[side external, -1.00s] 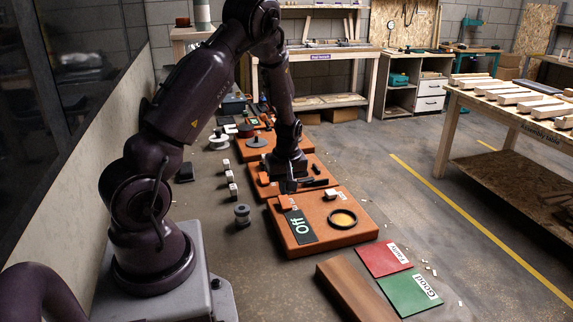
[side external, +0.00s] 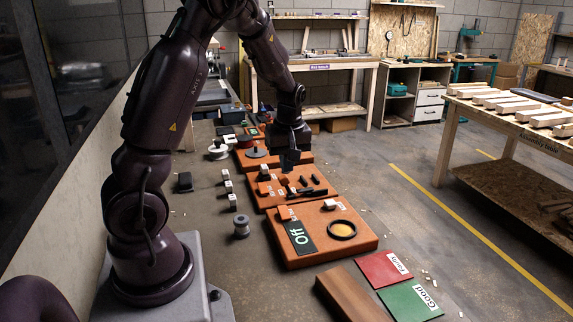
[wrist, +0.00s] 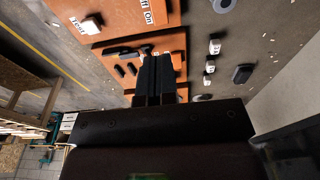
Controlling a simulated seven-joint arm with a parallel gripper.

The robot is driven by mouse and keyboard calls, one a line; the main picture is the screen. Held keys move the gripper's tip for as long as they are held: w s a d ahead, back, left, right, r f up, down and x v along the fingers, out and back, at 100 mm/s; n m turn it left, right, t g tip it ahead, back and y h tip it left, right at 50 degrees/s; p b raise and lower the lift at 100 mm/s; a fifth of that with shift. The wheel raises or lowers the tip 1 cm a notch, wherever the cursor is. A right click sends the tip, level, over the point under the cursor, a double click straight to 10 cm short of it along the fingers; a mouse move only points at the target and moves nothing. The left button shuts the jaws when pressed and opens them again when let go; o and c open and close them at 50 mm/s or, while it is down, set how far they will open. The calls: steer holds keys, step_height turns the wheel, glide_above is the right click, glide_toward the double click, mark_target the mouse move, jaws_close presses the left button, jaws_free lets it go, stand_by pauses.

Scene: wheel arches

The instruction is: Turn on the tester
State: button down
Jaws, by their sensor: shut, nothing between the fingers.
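The tester is an orange-brown box (side external: 365,240) on the bench in the side view. Its dark display (side external: 298,238) reads "Off". A small white block (side external: 330,204) and a dark ring with a yellow centre (side external: 342,229) are on its top. A small switch part (side external: 285,213) sits by the display's far end. In the wrist view, "Off" and "On" labels (wrist: 147,10) show at the top edge, with a white block (wrist: 92,24) beside a "TEST" label. My gripper (side external: 289,168) is shut and empty, above the middle orange board, beyond the tester; its fingers (wrist: 158,65) also show in the wrist view.
The middle orange board (side external: 265,200) carries dark pegs and small blocks. Small white-topped blocks (side external: 228,187) and a grey spool (side external: 241,226) stand left of the boards. A red card (side external: 383,268), a green card (side external: 410,302) and a wooden block (side external: 355,295) lie nearer the camera.

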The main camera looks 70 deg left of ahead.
mark_target(282, 207)
steer(key=shift+w+a+r+y, duration=0.1)
steer(key=shift+a+r+y, duration=0.05)
steer(key=shift+a+y, duration=0.4)
steer(key=x, duration=1.4)
